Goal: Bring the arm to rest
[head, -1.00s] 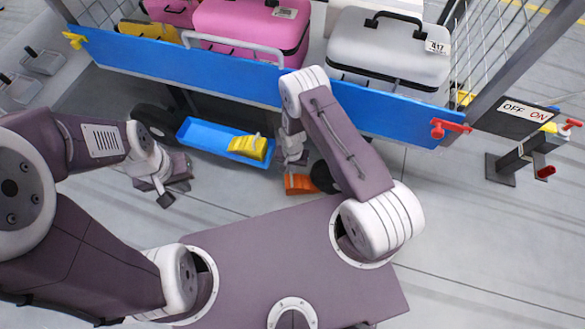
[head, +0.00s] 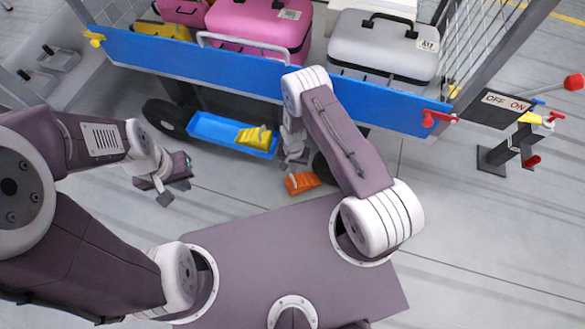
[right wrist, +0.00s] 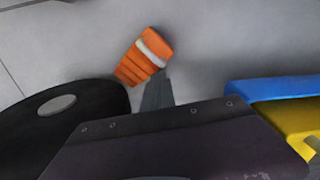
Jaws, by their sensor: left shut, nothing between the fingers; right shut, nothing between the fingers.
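My left gripper (head: 172,190) hangs over the floor at left, beside the cart's dark wheel; it is shut and empty. My right arm reaches forward, with its forearm bent down in front of the cart's blue rail (head: 200,62). My right gripper (head: 295,158) is shut and empty, partly hidden by its own arm, just right of the blue tray (head: 205,132). In the right wrist view the right fingers (right wrist: 157,85) point at an orange chock with a white band (right wrist: 147,55). It lies on the floor and also shows in the head view (head: 302,182); contact cannot be told.
A yellow chock (head: 252,137) lies in the blue tray. Black wheels (head: 168,118) stand under the cart, one close to the right gripper (right wrist: 60,125). Pink (head: 255,30) and grey (head: 385,48) suitcases sit above. An OFF/ON sign (head: 508,102) and post stand right.

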